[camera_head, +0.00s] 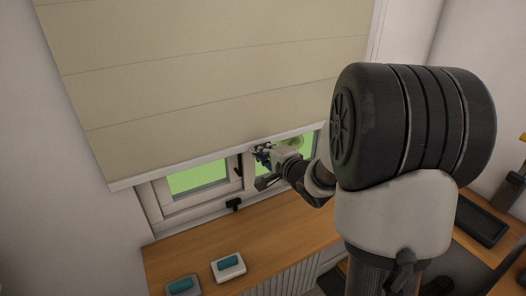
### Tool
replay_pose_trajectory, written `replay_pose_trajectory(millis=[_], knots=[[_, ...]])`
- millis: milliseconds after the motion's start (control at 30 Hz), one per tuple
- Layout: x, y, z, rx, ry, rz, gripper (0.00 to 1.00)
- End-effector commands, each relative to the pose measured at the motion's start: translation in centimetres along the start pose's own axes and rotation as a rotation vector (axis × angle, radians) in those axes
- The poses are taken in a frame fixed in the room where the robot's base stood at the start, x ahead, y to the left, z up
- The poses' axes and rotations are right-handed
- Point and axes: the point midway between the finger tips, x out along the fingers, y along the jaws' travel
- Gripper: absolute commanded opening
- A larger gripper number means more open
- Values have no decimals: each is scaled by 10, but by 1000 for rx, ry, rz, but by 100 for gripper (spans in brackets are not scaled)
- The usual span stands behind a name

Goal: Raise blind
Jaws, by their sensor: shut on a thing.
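A beige roller blind (205,75) with faint horizontal seams hangs over the window. It covers the upper part, and its pale bottom bar (225,160) runs just above a strip of uncovered glass. My gripper (262,152) is at the bottom bar, right of the bar's middle, and is shut on it. My arm reaches in from the right and hides the right end of the bar and part of the window. The exact contact of the fingers is small and hard to see.
The white window frame (150,206) shows below the blind, with green outside the glass (198,177) and a dark handle (233,204). A wooden bench top (190,248) lies beneath, with two small white boxes with teal tops (228,267) (183,287) at its front. A dark tray (481,222) is at the right.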

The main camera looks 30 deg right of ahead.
Motion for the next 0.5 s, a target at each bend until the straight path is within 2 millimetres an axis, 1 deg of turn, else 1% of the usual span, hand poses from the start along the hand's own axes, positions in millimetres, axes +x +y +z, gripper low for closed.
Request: replay_pose_trajectory(millis=[33, 167, 500], knots=[[-5, -20, 0, -4, 0, -1, 0], [-13, -48, -1, -4, -1, -2, 0], [-34, -128, -2, -4, -1, -2, 0]])
